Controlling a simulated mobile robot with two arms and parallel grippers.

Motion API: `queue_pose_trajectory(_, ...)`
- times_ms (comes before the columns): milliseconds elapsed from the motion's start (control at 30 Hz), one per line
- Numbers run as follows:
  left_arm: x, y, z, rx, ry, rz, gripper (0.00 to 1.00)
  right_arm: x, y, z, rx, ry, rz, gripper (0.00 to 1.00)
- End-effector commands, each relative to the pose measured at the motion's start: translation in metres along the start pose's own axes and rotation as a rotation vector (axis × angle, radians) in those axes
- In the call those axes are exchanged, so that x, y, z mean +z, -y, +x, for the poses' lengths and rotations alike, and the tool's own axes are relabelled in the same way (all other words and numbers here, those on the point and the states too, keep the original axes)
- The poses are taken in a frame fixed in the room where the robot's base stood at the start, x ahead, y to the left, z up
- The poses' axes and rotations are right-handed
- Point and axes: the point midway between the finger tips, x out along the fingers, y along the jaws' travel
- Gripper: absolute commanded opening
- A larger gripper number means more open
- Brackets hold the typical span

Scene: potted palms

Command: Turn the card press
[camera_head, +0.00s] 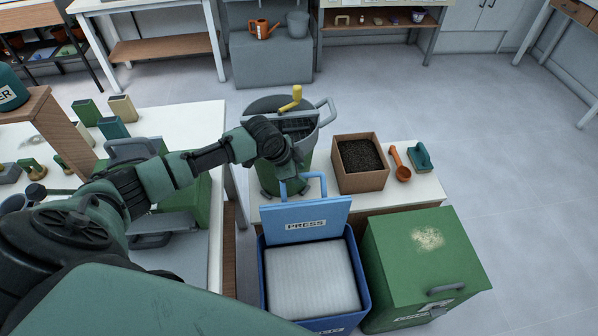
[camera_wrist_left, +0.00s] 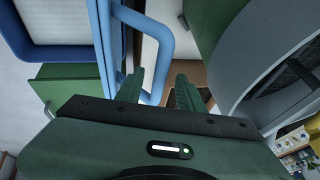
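A blue lid marked PRESS (camera_head: 305,222) stands raised at the back of a blue box (camera_head: 264,275) holding a white, ridged block (camera_head: 313,280). The lid's blue loop handle (camera_head: 322,178) also shows in the left wrist view (camera_wrist_left: 172,24). My left gripper (camera_head: 291,184) is at the left side of this handle, its fingers largely hidden in the head view. In the left wrist view its two green fingers (camera_wrist_left: 158,88) are apart, with part of the handle loop between them; I cannot tell whether they touch it. My right gripper is not in view.
A green drum (camera_head: 268,178) with a grey handle and yellow knob (camera_head: 291,98) stands behind my left gripper. A soil box (camera_head: 361,181), orange scoop (camera_head: 400,166) and green-handled tool (camera_head: 420,157) share its bench. A green lidded box (camera_head: 421,262) stands right of the blue box.

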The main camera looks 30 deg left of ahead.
Motion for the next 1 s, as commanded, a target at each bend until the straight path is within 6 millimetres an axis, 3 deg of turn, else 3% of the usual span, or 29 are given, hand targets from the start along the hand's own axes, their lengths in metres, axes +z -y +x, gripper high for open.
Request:
queue_pose_trajectory(33,0.0000,0.0000,-0.0001,0.000,0.000,0.000,0.32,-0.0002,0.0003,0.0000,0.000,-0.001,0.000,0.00)
queue_pose_trajectory(133,0.0000,-0.0001,-0.0002,0.000,0.000,0.000,0.05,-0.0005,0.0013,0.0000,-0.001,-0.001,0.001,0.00)
queue_pose_trajectory(167,0.0001,-0.0001,-0.0002,0.000,0.000,0.000,0.00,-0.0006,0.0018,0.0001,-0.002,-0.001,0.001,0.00)
queue_pose_trajectory(1000,0.0001,0.0002,-0.0006,0.000,0.000,-0.001,0.00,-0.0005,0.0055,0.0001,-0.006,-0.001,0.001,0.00)
